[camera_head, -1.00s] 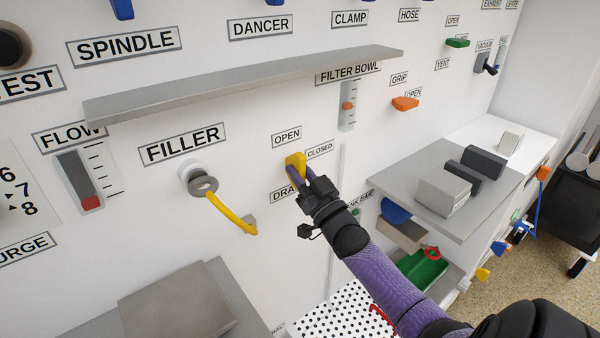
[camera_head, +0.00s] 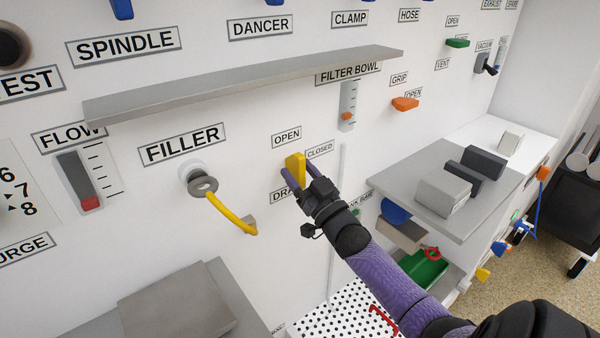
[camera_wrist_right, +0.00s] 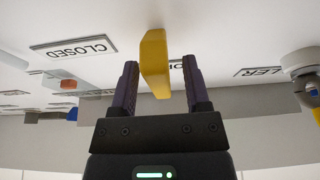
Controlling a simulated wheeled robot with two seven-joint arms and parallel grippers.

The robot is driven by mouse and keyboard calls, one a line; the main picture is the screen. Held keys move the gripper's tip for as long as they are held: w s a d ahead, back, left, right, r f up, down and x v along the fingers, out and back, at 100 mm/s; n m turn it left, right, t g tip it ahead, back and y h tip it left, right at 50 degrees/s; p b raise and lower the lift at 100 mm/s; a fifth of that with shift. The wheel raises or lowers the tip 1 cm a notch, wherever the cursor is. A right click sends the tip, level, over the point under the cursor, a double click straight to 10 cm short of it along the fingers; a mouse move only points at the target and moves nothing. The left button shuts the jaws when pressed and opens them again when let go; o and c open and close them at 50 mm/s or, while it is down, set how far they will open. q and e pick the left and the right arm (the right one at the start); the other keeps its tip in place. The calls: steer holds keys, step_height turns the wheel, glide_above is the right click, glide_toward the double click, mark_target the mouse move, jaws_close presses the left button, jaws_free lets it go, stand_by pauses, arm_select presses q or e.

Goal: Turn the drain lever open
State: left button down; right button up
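The yellow drain lever (camera_head: 296,166) sits on the white wall panel between the OPEN label (camera_head: 286,136) and the partly covered DRAIN label (camera_head: 282,195). The CLOSED label (camera_head: 320,149) is to its upper right. My right gripper (camera_head: 297,176) is at the lever, its fingers apart on either side of it. In the right wrist view the lever (camera_wrist_right: 155,62) stands between the two open fingers of the gripper (camera_wrist_right: 160,80), with gaps visible on both sides. My left gripper is not in view.
The filler nozzle with a yellow hose (camera_head: 232,216) is left of the lever. A grey shelf (camera_head: 240,82) juts out above. A grey ledge with blocks (camera_head: 420,205) is at the right. A perforated white tray (camera_head: 345,312) and green bin (camera_head: 424,270) are below.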

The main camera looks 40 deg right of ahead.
steer(key=shift+s, duration=0.3)
steer(key=p+v, duration=0.2)
steer(key=v, duration=0.7)
steer(key=shift+f, duration=0.25)
steer(key=shift+s, duration=0.1)
